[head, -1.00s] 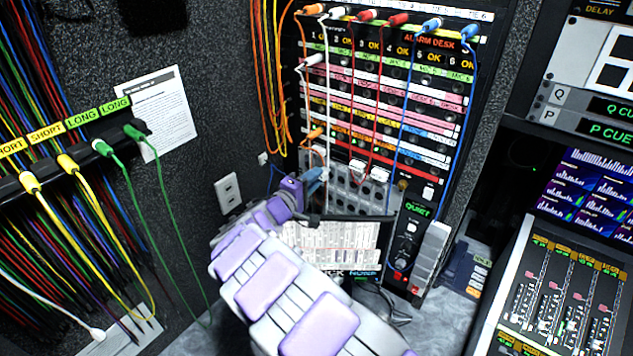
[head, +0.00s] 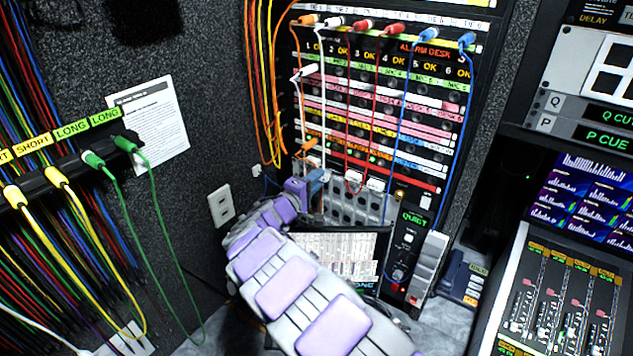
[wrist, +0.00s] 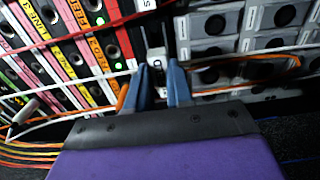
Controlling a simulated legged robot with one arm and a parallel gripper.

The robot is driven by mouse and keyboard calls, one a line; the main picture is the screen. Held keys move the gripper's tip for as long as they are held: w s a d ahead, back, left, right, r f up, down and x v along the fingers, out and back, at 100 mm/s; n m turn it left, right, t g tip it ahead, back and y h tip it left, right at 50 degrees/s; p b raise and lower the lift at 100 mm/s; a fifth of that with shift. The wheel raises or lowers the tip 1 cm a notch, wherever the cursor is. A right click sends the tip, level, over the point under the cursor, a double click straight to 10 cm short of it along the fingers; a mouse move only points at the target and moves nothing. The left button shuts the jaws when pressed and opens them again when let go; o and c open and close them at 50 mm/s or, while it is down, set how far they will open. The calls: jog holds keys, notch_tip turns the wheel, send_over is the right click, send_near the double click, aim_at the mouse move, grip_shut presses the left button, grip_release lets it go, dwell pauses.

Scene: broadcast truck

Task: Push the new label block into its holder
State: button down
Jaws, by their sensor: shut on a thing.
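My gripper (head: 318,177) is at the lower left of the patch panel, with its blue fingertips against or close to the panel face. In the wrist view the two blue fingers (wrist: 162,78) are nearly together, shut on a small pale label block (wrist: 157,63) with a dark letter on it. The block lies in line with a row of grey socket strips that carry white label blocks (wrist: 184,52). The holder is largely hidden by the fingers, and I cannot tell how deep the block sits. In the head view the block is too small to make out.
Orange, white, red and blue patch cords (head: 323,110) hang across the panel (head: 420,105). An orange cord (wrist: 235,62) and a white cord pass near my fingers. A QUIET unit (head: 410,245) stands to the right.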

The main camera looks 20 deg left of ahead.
aim_at(328, 173)
jog(key=shift+d+r, duration=0.2)
jog(key=shift+d, duration=0.65)
jog(key=shift+b, duration=0.45)
jog(key=shift+a, duration=0.55)
jog(key=shift+d+b, duration=0.25)
jog(key=shift+b, duration=0.35)
jog(key=shift+b+x, duration=0.4)
jog(key=shift+x, duration=1.6)
jog(key=c, duration=0.9)
grip_release()
jog(key=shift+c, duration=0.2)
jog(key=p+v, duration=0.1)
jog(key=v, duration=1.6)
jog(key=shift+a+p, duration=0.15)
jog(key=shift+p, duration=0.15)
